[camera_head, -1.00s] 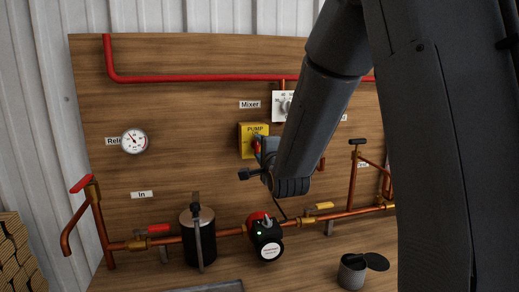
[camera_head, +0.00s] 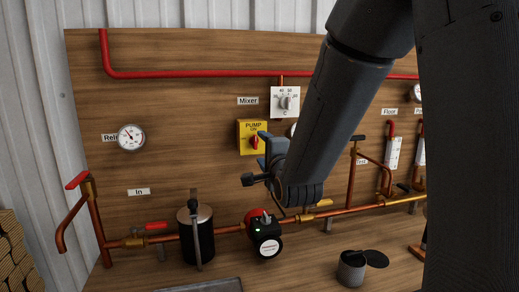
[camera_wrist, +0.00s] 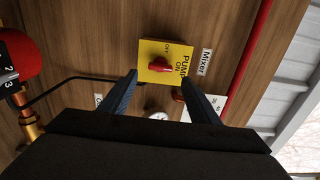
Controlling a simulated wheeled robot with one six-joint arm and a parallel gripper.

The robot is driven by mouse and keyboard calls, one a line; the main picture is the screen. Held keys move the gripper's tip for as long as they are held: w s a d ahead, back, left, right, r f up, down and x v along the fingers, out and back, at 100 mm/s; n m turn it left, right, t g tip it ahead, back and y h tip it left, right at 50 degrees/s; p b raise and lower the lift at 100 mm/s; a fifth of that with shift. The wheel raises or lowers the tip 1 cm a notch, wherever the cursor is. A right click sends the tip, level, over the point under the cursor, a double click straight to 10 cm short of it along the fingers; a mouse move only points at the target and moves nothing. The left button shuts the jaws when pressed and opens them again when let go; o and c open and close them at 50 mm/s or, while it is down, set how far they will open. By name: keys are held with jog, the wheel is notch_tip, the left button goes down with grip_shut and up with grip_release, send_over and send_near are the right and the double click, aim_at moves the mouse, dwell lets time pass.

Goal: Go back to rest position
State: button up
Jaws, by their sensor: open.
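My gripper (camera_wrist: 158,80) is open and empty in the wrist view, its two dark fingers apart. It points toward the yellow pump switch box (camera_wrist: 146,53) with a red knob (camera_wrist: 159,65), and a clear gap shows between the fingers and the knob. In the head view my gripper (camera_head: 263,160) is just below and right of the yellow pump switch (camera_head: 243,143), partly in front of it. My arm reaches in from the upper right and hides part of the board behind it.
The wooden board carries a red pipe (camera_head: 190,74), a mixer dial (camera_head: 285,103), a gauge (camera_head: 131,138) and copper pipes with valves. A red and black pump (camera_head: 265,236) and a dark cylinder (camera_head: 197,237) sit below my gripper. A small open can (camera_head: 351,270) stands lower right.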

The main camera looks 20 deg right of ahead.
jog(key=shift+s, duration=1)
jog(key=shift+f, duration=0.15)
